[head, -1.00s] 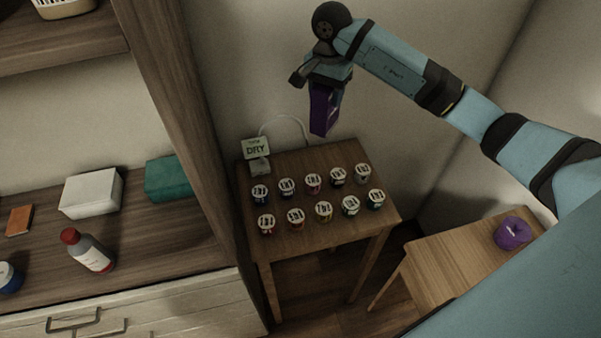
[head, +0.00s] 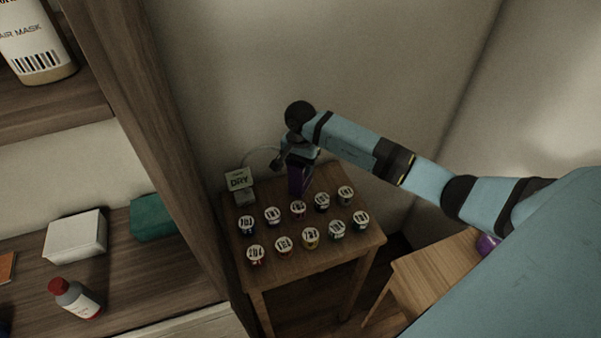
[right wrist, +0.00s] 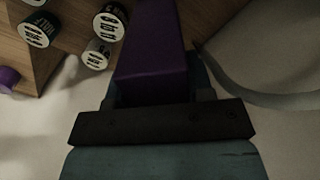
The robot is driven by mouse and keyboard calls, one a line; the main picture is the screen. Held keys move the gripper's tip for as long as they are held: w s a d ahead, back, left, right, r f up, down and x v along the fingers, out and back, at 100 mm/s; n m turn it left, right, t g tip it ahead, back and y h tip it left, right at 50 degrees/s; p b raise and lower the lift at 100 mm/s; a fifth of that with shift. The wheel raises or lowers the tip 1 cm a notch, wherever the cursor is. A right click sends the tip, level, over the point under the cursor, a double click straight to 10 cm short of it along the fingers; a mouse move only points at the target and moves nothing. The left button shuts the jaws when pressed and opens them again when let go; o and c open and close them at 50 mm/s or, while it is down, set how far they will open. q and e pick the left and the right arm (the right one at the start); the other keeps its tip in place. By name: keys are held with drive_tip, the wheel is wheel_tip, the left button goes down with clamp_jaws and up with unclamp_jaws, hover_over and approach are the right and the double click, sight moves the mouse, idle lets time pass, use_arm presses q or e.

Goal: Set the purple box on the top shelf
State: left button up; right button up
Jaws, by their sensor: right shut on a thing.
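The purple box (head: 298,181) hangs from my right gripper (head: 299,164) in the head view, in front of the wall and over the back part of the small table. In the right wrist view the purple box (right wrist: 152,55) sticks out from the dark jaw of my right gripper (right wrist: 160,105), which is shut on it. The top shelf (head: 50,118) of the wooden shelf unit is at the upper left, only partly in view. My left gripper is not in view.
Several small labelled pots (head: 310,236) and a DRY sign (head: 238,181) stand on the small table (head: 331,257). A white box (head: 75,235), a teal box (head: 153,217) and a red-capped bottle (head: 75,297) stand on the lower shelf. A large bottle (head: 36,45) occupies the upper shelf. An upright post (head: 150,130) edges the unit.

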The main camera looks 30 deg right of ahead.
drive_tip(key=shift+f+p, duration=0.4)
drive_tip(key=shift+f, duration=1.75)
drive_tip(key=shift+f, duration=0.15)
drive_tip(key=o, duration=1)
